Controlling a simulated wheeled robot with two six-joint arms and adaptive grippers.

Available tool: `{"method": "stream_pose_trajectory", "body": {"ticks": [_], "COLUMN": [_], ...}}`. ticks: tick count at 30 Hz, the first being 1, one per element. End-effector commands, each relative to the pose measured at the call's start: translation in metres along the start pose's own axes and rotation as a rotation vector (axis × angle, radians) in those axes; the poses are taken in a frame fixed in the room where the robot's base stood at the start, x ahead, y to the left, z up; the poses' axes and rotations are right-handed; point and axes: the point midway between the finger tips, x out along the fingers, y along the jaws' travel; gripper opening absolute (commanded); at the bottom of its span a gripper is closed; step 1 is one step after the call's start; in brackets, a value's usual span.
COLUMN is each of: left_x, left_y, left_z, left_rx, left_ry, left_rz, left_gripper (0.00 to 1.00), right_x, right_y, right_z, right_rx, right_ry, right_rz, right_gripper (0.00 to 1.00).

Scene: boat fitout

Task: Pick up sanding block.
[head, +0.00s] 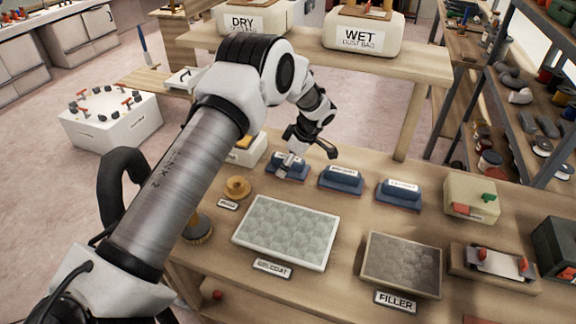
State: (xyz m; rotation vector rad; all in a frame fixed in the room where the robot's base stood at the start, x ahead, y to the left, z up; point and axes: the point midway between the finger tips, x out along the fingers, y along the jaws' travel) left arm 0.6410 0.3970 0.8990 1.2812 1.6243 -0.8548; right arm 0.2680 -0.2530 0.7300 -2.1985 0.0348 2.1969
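Three blue sanding blocks with pale labels stand in a row on the wooden workbench: a left one (287,174), a middle one (340,181) and a right one (398,196). My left arm comes in from the left, and my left gripper (311,154) is at the left block, pointing down toward it. Its dark fingers look spread, one reaching out to the right above the bench. The gripper partly covers the left block's top and label. I cannot tell whether it touches the block. My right gripper is not in view.
A pale gelcoat panel (285,232) and a grey filler panel (402,264) lie in front of the blocks. A round tan pad (237,187) is at left. A beige box (471,196) stands at right. A raised shelf with dust bags (362,37) is behind.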

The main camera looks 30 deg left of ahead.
Motion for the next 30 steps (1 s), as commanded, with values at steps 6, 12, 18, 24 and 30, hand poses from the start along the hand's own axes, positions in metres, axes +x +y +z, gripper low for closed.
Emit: {"method": "stream_pose_trajectory", "body": {"ticks": [6,12,18,24,30], "left_x": [0.0032,0.0046,0.0042,0.0043,0.0044], "left_y": [0.0000,0.0000,0.0000,-0.0001,-0.0002], "left_z": [0.0014,0.0020,0.0019,0.0020,0.0019], "left_rx": [0.000,0.000,0.000,0.000,0.000], "left_ry": [0.000,0.000,0.000,0.000,0.000], "left_rz": [0.000,0.000,0.000,0.000,-0.001], "left_gripper": [0.98,0.98,0.98,0.27,0.27], "right_x": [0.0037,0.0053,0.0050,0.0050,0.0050], "right_y": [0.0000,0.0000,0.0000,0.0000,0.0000], "right_z": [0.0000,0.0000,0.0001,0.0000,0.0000], "right_rx": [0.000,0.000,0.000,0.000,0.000], "right_ry": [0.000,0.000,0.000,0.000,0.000], "right_rz": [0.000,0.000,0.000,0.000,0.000], "right_gripper": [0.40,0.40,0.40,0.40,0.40]}}
